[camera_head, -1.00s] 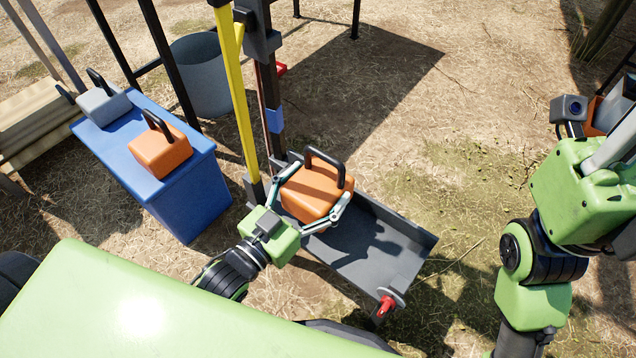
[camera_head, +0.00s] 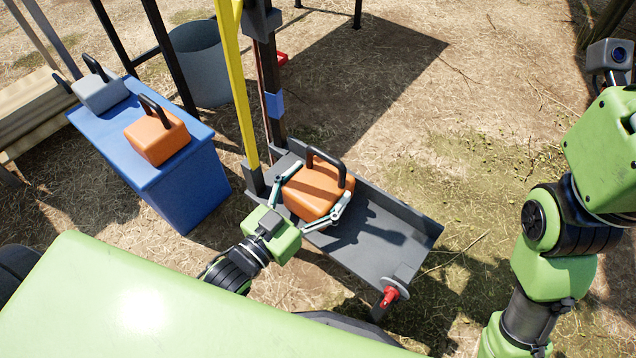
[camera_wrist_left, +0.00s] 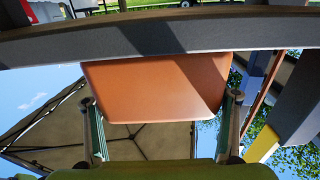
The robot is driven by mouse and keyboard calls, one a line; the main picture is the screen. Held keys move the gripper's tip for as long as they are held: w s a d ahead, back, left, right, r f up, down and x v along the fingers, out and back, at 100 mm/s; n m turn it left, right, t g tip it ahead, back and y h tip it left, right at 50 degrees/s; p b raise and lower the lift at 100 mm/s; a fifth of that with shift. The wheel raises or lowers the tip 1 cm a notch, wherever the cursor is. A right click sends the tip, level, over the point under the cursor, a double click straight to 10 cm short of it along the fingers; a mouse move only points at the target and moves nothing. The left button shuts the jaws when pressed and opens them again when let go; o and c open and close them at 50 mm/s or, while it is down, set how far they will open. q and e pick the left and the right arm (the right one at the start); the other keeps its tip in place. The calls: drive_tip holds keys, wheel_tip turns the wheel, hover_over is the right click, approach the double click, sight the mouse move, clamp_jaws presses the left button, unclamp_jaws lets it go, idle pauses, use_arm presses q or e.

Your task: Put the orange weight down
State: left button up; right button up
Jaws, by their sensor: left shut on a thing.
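An orange weight (camera_head: 312,192) with a black handle is at the left end of a grey tray (camera_head: 372,245). My left gripper (camera_head: 308,214) is shut on this weight, with one finger along each side. In the left wrist view, the weight's orange face (camera_wrist_left: 155,88) sits between the two fingers, and a dark grey edge crosses in front of its upper part. The weight's underside is hidden, so I cannot tell if it touches the tray floor. My right arm shows at the right, but its gripper is out of view.
A blue box (camera_head: 180,205) at the left carries a second orange weight (camera_head: 157,140) and a grey weight (camera_head: 101,95). A yellow bar (camera_head: 236,90) and dark post stand beside the tray's left end. A red knob (camera_head: 389,297) is at its near corner. The tray's right part is clear.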

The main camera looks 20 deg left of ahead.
use_arm(q)
drive_tip(key=o, duration=2.2)
drive_tip(key=shift+c, duration=0.2)
drive_tip(key=shift+s+r, duration=0.1)
drive_tip(key=shift+r, duration=0.05)
